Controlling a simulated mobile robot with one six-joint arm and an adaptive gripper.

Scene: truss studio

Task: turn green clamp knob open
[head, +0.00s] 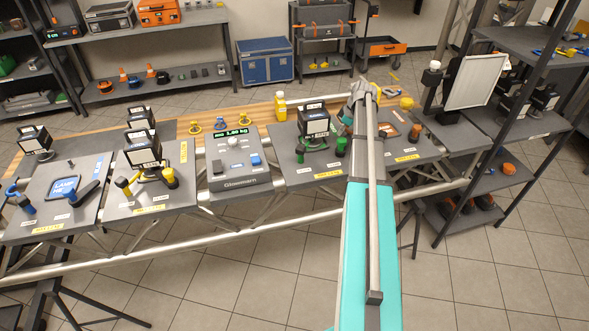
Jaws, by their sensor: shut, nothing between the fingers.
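A green clamp knob (341,147) stands upright on a grey panel (318,170), right of a black and white boxed device (314,122). A second, darker green knob (300,155) is at the left front of that device. My gripper (346,116) hangs at the far end of my arm, just behind and above the right green knob in the picture. It looks shut and empty. The fingertips are small and partly merged with dark parts behind, so I cannot tell whether they touch anything.
A scale (233,170) and a panel with yellow knobs (168,177) lie left. A yellow bottle (281,107) stands behind. A shelf rack (505,170) stands farther right. My arm hides part of the panels.

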